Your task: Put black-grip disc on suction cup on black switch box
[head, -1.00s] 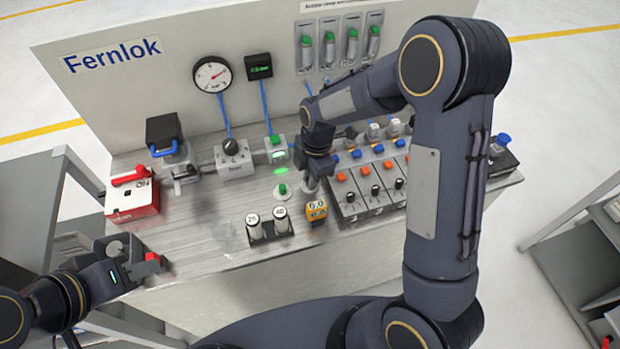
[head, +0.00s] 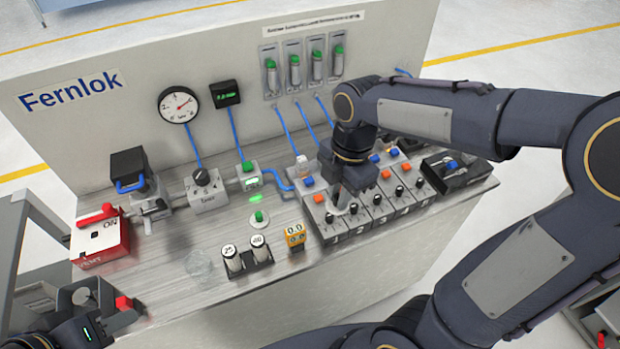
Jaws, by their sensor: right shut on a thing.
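My right gripper (head: 346,198) points down at the front of the numbered valve blocks (head: 345,225), close to the black knobs of the first two. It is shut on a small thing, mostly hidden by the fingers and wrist. I cannot make out a black-grip disc or suction cup there. A black box with a blue knob (head: 451,168) lies at the right end of the bench. Another black box with a blue handle (head: 130,172) stands at the left.
A pale disc with a green knob (head: 259,217) lies on the bench (head: 170,290). A red switch box (head: 100,240) is at the left. A clear round piece (head: 198,265) lies nearby.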

